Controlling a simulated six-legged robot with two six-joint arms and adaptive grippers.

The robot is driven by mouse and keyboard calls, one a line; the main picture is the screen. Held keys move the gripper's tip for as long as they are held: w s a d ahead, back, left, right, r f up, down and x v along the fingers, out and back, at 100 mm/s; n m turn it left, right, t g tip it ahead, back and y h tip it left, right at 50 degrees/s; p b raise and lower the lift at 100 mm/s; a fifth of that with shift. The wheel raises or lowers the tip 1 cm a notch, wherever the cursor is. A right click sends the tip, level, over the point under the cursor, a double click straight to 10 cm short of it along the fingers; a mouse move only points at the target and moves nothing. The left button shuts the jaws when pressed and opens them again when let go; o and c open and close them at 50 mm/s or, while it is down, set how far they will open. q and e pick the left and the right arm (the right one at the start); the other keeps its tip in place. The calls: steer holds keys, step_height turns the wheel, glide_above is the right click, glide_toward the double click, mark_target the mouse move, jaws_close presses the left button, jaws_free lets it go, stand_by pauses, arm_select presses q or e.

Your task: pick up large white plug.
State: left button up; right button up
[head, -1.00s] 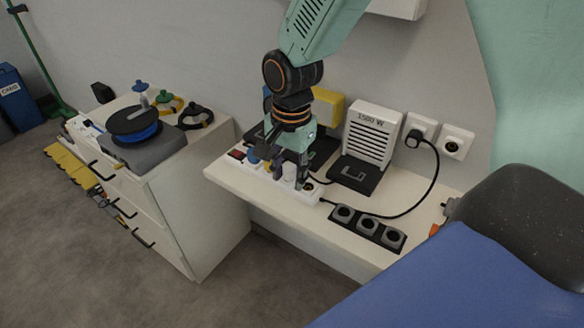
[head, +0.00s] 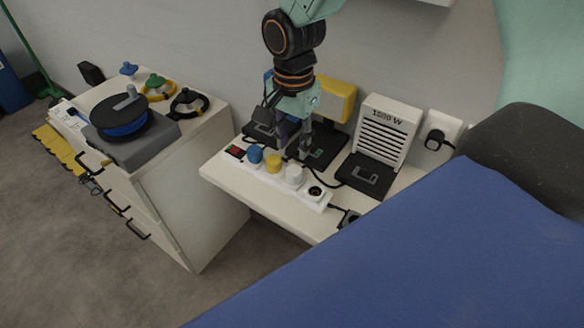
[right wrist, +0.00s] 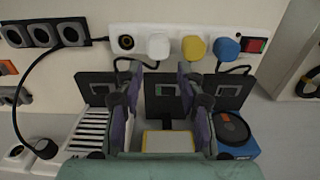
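The white plug (head: 293,173) sits upright in the white power strip (head: 232,163) on the shelf, next to a yellow plug (head: 273,163) and a blue plug (head: 255,154). In the right wrist view the white plug (right wrist: 158,46) is at the top, beyond the fingertips. My right gripper (head: 292,145) is behind the strip on the wall side, above the dark device bases. In the right wrist view the right gripper (right wrist: 159,72) is open, its two fingers apart with nothing between them. My left gripper is not in view.
A white 1500 W heater (head: 383,135) and a yellow device (head: 337,98) stand behind the strip. One strip socket (head: 315,192) is empty. A black cable runs beside it. A large blue surface covers the lower right.

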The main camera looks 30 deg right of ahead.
mark_target(294, 170)
steer(key=f, duration=0.2)
steer(key=d+f, duration=0.1)
steer(key=f, duration=0.1)
steer(key=shift+w, duration=0.1)
steer(key=f, duration=0.1)
steer(key=a+f, duration=0.1)
steer(key=b, duration=0.1)
steer(key=shift+s+a+f, duration=0.2)
steer(key=shift+s+f, duration=0.15)
steer(key=shift+f, duration=0.05)
steer(key=shift+d+f, duration=0.25)
steer(key=shift+f, duration=0.35)
steer(key=shift+w+d+f, duration=0.15)
steer(key=shift+w+d, duration=0.05)
steer(key=shift+s+a+r, duration=0.15)
steer(key=shift+a+r, duration=0.05)
steer(key=shift+a, duration=0.1)
steer(key=c, duration=0.4)
steer(key=shift+d, duration=0.1)
jaws_close()
